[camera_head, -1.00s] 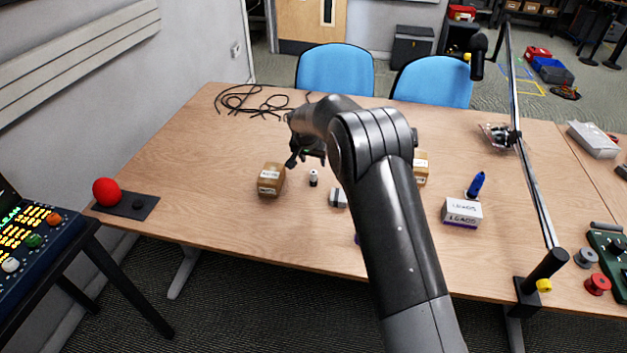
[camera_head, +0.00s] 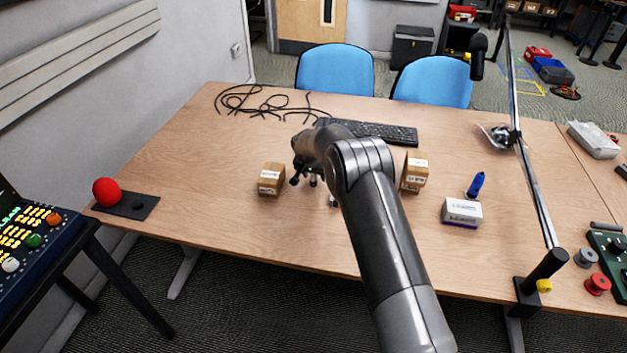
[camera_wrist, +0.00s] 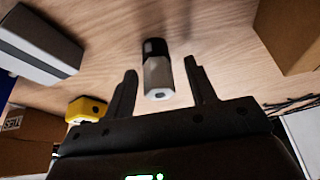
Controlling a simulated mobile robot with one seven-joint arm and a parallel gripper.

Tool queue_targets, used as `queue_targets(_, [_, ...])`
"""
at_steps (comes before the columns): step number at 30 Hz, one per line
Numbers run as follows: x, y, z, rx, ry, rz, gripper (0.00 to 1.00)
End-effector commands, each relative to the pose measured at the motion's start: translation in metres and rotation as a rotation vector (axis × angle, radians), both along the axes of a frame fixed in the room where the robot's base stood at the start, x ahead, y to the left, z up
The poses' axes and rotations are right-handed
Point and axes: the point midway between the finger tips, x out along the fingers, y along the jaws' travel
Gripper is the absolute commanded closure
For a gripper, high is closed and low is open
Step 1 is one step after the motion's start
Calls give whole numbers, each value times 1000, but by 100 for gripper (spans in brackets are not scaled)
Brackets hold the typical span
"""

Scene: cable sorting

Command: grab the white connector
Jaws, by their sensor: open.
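The white connector (camera_wrist: 157,72) is a small cylinder with a pale grey-white end and a black part. In the wrist view it shows in the upper middle, with its pale end toward me. My gripper (camera_wrist: 160,75) is open, with one finger on each side of the connector; I cannot tell whether either touches it. In the head view my gripper (camera_head: 305,178) is low over the table, and the connector (camera_head: 313,181) shows only partly beside the fingers.
A brown box (camera_head: 270,178) stands close left of my gripper, another (camera_head: 415,172) to the right. A small grey-white block (camera_wrist: 40,48) and a yellow piece (camera_wrist: 87,109) are nearby. Black cables (camera_head: 262,104) and a keyboard (camera_head: 375,132) lie behind.

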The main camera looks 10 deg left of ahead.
Motion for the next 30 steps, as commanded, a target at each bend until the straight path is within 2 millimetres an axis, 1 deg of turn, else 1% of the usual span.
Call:
queue_targets(3, [3,0,-6,0,0,0,49])
queue_targets(10, [3,0,-6,0,-1,1,50])
queue_targets(27, [3,0,-6,0,-1,1,97])
queue_targets(30, [3,0,-6,0,-1,1,98])
